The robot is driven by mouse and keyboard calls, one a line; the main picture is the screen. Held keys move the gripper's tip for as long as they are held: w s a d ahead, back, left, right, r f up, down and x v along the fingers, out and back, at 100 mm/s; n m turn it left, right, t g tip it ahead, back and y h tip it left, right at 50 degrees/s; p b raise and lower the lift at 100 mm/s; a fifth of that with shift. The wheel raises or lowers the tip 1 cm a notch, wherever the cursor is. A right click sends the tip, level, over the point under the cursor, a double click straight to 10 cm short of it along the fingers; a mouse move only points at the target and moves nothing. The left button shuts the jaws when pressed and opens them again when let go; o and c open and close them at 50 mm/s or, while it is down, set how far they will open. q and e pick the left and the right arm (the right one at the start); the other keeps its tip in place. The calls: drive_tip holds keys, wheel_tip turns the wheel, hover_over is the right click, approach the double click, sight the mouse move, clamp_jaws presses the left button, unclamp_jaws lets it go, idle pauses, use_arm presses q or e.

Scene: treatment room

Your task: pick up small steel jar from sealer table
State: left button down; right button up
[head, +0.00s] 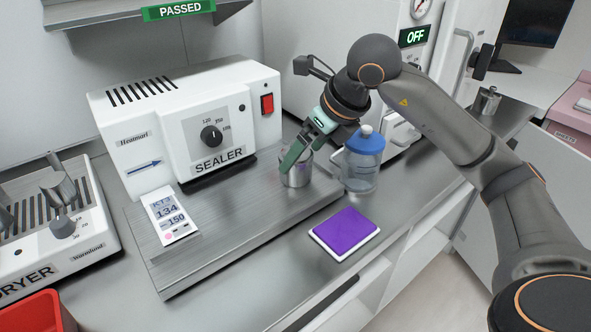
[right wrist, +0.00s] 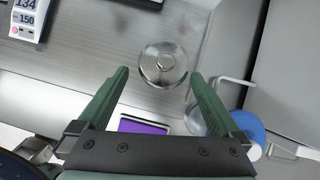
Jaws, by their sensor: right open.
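The small steel jar (head: 296,172) stands upright on the grey metal sealer table (head: 240,222), to the right of the sealer. My right gripper (head: 310,156) is over the jar, pointing down. In the right wrist view its two green fingers (right wrist: 159,76) are spread apart, with the jar showing between and just beyond the tips. I see nothing held between them. One finger partly covers the jar in the head view. My left gripper is not in view.
A blue-capped clear bottle (head: 362,165) stands close to the right of the jar. A purple pad (head: 345,232) lies in front. The white sealer (head: 190,130) stands behind left, a small display (head: 168,214) before it. Another steel jar (head: 487,101) stands far right.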

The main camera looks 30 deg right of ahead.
drive_tip(key=x, duration=0.5)
drive_tip(key=shift+w+d+f, duration=0.15)
drive_tip(key=shift+d+f, duration=0.05)
drive_tip(key=shift+r, duration=0.1)
drive_tip(key=c, duration=1.4)
